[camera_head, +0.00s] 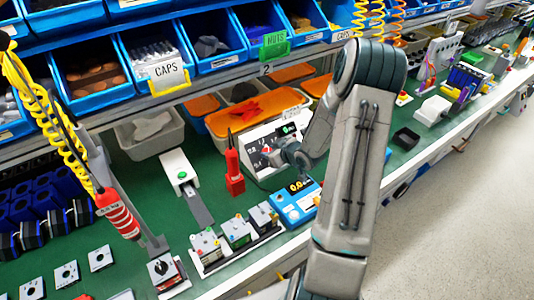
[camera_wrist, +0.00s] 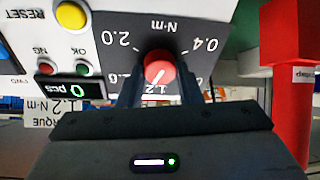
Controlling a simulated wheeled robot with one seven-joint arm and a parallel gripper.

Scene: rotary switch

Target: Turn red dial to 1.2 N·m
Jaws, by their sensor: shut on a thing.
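The red dial (camera_wrist: 158,68) sits on a dark scale plate (camera_wrist: 185,28) marked in N·m, upside down in the wrist view. My gripper (camera_wrist: 160,86) is shut on the dial, one finger on each side. In the head view, my gripper (camera_head: 292,152) is at the white control box (camera_head: 259,138), and the dial is small there.
The box also has a yellow RESET button (camera_wrist: 71,15), red and green lamps, a "0 pcs" display (camera_wrist: 75,89) and a "1.2 N·m" label (camera_wrist: 60,112). A red tool (camera_head: 235,172) stands left of the box. A blue display unit (camera_head: 298,203) is in front.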

